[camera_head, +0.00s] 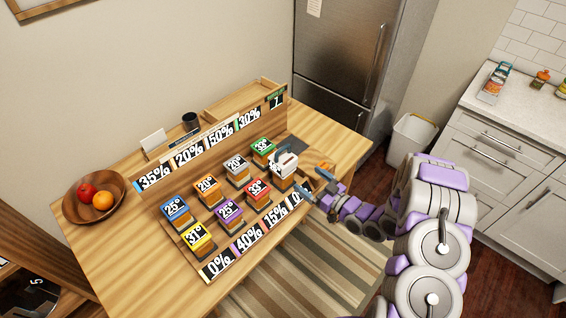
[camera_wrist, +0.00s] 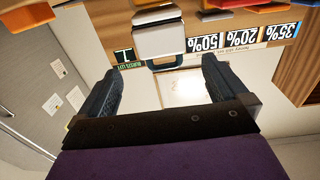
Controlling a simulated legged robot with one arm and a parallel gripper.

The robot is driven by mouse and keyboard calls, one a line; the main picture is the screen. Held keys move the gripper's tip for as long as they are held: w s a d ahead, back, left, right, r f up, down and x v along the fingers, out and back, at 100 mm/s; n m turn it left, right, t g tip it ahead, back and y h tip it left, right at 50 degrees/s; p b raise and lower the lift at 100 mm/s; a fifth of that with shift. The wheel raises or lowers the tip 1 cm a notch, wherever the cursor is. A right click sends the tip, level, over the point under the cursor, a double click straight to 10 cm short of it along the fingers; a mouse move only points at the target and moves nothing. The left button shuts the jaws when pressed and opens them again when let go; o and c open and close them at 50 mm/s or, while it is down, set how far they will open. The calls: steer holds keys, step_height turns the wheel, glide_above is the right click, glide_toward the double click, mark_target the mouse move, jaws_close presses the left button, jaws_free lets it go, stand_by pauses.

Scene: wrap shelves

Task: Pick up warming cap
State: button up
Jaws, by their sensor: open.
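The white cap-like piece with a dark handle (camera_head: 284,162), which looks like the warming cap, sits at the right end of the block rows on the wooden table. It seems to rest on a block, though its underside is hard to see. In the wrist view the white cap (camera_wrist: 158,38) is just beyond the fingertips, its blue handle loop roughly centred between them. My gripper (camera_head: 316,184) is open and empty, to the right of the cap and apart from it. Both dark fingers of my gripper (camera_wrist: 162,76) show spread in the wrist view.
Several coloured blocks with temperature labels, such as the red one (camera_head: 257,190), stand left of the cap. A raised back shelf (camera_head: 205,148) and a front strip carry percent labels. A fruit bowl (camera_head: 118,188) is at the table's left.

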steer(key=b, duration=0.1)
glide_toward(283, 157)
steer(key=w+a+f, duration=0.2)
steer(key=w+a, duration=0.1)
steer(key=shift+a, duration=0.2)
steer(key=shift+r+b+x, duration=0.25)
steer(key=shift+b+x, duration=0.15)
steer(key=shift+x, duration=0.75)
steer(key=shift+r+b+x, duration=0.2)
steer(key=shift+b+x, duration=0.2)
steer(key=shift+x, duration=0.75)
steer(key=shift+w+a, duration=0.35)
steer(key=shift+a, duration=0.1)
steer(key=c, duration=1.2)
steer(key=shift+r, duration=0.15)
